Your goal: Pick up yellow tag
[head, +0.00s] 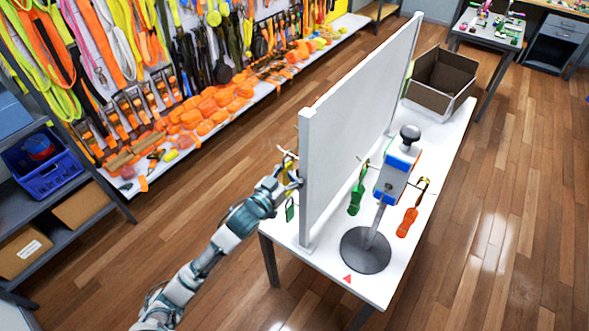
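My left gripper (290,181) is at the near left edge of the white upright panel (350,125), beside hooks on its left face. A small yellow patch (288,164) shows right by the fingers. It may be the yellow tag, but the gripper and hook cover most of it. I cannot tell whether the fingers touch or hold it. A green tag (290,211) hangs just below the gripper. My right gripper is not in view.
The panel stands on a white table (330,275). To its right are a green tag (357,198), an orange tag (407,222) and a stand with a round dark base (366,250). An open box (440,82) sits at the far end. Straps fill the wall at left.

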